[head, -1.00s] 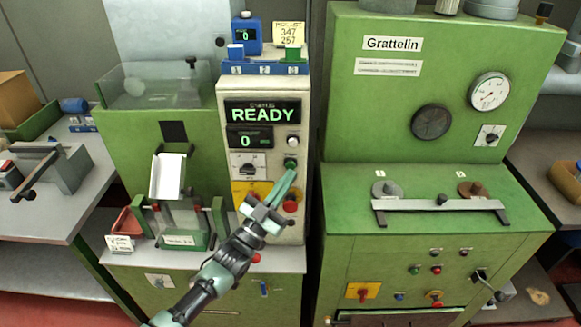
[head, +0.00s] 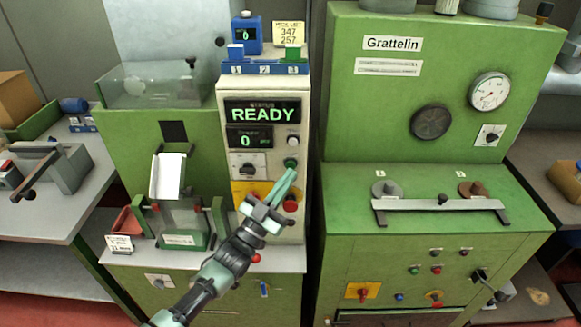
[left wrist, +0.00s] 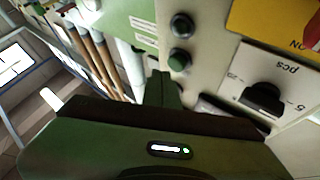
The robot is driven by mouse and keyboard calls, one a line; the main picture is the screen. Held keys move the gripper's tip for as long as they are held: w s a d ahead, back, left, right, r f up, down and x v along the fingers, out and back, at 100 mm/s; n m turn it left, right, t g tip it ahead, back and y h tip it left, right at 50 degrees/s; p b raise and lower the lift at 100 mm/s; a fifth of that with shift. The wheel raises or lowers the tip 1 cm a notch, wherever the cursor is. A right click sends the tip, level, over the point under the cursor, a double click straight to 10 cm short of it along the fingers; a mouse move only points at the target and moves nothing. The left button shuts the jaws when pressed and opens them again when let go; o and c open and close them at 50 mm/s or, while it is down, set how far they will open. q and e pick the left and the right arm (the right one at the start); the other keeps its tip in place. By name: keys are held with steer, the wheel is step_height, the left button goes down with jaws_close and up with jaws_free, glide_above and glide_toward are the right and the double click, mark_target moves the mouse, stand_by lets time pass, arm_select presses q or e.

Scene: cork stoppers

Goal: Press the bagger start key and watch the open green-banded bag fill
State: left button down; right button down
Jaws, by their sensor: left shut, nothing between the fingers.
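My left gripper (head: 291,172) is shut and empty, its tips just below the green start key (head: 291,162) on the pale control panel. In the left wrist view the closed fingers (left wrist: 163,90) point toward the dark green key (left wrist: 179,60); a small gap seems to show, though contact is hard to judge. The status display (head: 263,113) reads READY and the counter (head: 249,137) reads 0. A clear bag (head: 184,219) with a green band (head: 180,240) stands under the white chute (head: 168,175); it looks empty. My right gripper is out of view.
A pale button (head: 292,142) sits above the key and a red button (head: 290,205) below it, beside a yellow plate. A selector knob (head: 247,169) is to the left. The green Grattelin machine (head: 350,120) stands close on the right.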

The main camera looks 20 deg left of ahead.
arm_select(q)
steer(key=shift+w+a, duration=0.1)
steer(key=shift+w, duration=0.3)
steer(key=shift+w+a+b, duration=0.15)
steer(key=shift+w+b, duration=0.25)
steer(key=shift+b, duration=0.1)
stand_by(0.4)
stand_by(0.4)
steer(key=shift+s+d+p, duration=0.3)
steer(key=shift+s+p, duration=0.2)
steer(key=shift+s, duration=0.35)
steer(key=s+p, duration=0.1)
steer(key=s, duration=0.1)
steer(key=s+d+p, duration=0.1)
steer(key=s, duration=0.1)
steer(key=shift+s+d+p, duration=0.2)
steer(key=shift+s+p, duration=0.1)
steer(key=shift+s, duration=0.1)
stand_by(0.3)
